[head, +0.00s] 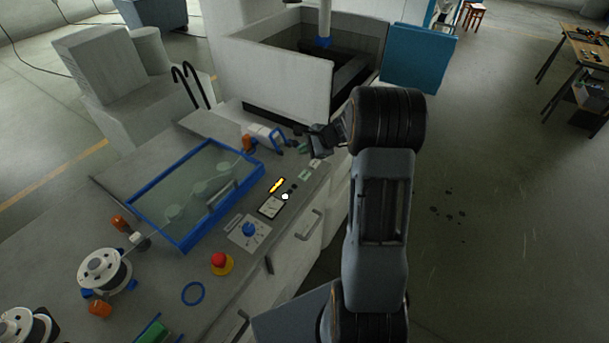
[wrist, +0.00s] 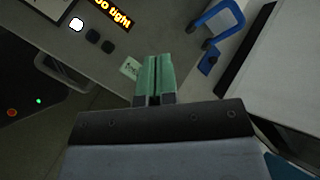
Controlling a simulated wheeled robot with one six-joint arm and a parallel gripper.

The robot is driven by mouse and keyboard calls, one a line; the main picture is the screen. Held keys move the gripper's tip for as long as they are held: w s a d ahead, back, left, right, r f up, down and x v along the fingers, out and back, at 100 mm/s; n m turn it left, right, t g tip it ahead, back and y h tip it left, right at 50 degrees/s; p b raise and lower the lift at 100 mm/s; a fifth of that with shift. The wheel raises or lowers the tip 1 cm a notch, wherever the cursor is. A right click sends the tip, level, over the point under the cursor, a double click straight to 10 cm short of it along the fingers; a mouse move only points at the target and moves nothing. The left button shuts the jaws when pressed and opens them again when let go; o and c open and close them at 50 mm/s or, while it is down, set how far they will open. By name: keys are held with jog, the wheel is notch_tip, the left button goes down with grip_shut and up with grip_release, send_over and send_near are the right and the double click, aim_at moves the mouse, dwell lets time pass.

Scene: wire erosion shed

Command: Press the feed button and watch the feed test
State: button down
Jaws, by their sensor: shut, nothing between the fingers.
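My gripper (head: 305,147) is shut and empty, with green fingers, above the far end of the control panel. In the wrist view its fingers (wrist: 155,80) point at the panel near a small pale label (wrist: 130,68). A white lit button (head: 285,196) sits on the panel, also in the wrist view (wrist: 76,24). I cannot read which button is feed. A display (head: 277,185) glows orange; in the wrist view its text (wrist: 112,12) is partly cut off and ends in "tight". My fingers are apart from the buttons.
A blue knob (head: 249,230) and a red emergency stop (head: 221,263) are nearer on the counter. A blue-framed glass tray (head: 183,243) lies left of them. A blue handle (head: 279,141) stands close to my gripper. Wire spools (head: 104,272) stand at lower left. Floor at right is open.

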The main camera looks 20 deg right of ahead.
jog(key=b, duration=0.5)
send_over(305, 176)
notch_tip(305, 176, down, 8)
jog(key=shift+w+r, duration=0.15)
jog(key=shift+r, duration=0.1)
jog(key=shift+f+b, duration=0.45)
jog(key=shift+f, duration=0.1)
jog(key=shift+f+b, duration=0.8)
jog(key=shift+b, duration=0.2)
dwell(1.8)
jog(key=shift+r, duration=0.15)
jog(key=shift+r+p, duration=0.5)
jog(key=shift+r, duration=0.2)
jog(key=shift+r, duration=0.1)
jog(key=shift+r+p, duration=1.65)
jog(key=shift+r, duration=0.8)
